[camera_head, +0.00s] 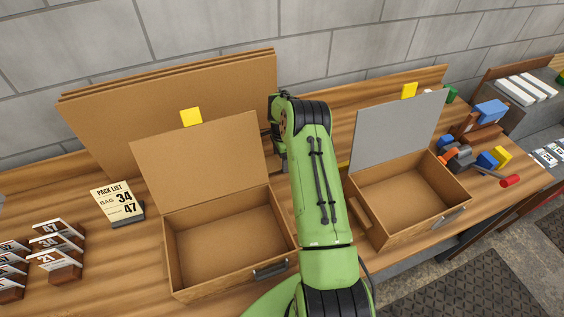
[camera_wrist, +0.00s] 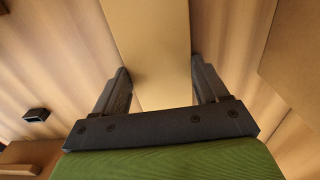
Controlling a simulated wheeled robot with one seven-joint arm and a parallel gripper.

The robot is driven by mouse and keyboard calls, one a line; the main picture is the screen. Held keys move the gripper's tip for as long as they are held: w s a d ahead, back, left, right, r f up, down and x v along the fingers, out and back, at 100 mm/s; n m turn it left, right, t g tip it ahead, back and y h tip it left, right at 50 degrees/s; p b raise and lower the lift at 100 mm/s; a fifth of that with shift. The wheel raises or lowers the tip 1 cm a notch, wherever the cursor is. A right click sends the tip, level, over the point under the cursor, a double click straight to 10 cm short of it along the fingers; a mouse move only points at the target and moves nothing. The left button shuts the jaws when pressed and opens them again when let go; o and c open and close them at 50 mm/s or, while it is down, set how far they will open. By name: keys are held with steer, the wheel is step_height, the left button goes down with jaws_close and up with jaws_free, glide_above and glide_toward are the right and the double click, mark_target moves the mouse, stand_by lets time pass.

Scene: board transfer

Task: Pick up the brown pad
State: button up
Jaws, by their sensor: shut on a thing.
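A flat tan-brown pad (camera_wrist: 150,40) runs up from between the fingers in the wrist view, its far end cut off by the frame. My gripper (camera_wrist: 160,78) is shut on it, with one dark finger at each side edge. In the head view my green arm reaches over the table between two boxes. It hides the gripper and the pad there. I cannot tell whether the pad touches the table.
An open brown box (camera_head: 181,262) with a raised flap stands left of my arm, and another open box (camera_head: 408,238) with a grey panel stands to its right. Large brown boards (camera_head: 85,118) lean at the back wall. A pack list (camera_head: 117,203) stands at left.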

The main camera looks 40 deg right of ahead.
step_height(320, 180, up, 18)
steer(key=shift+p, duration=0.35)
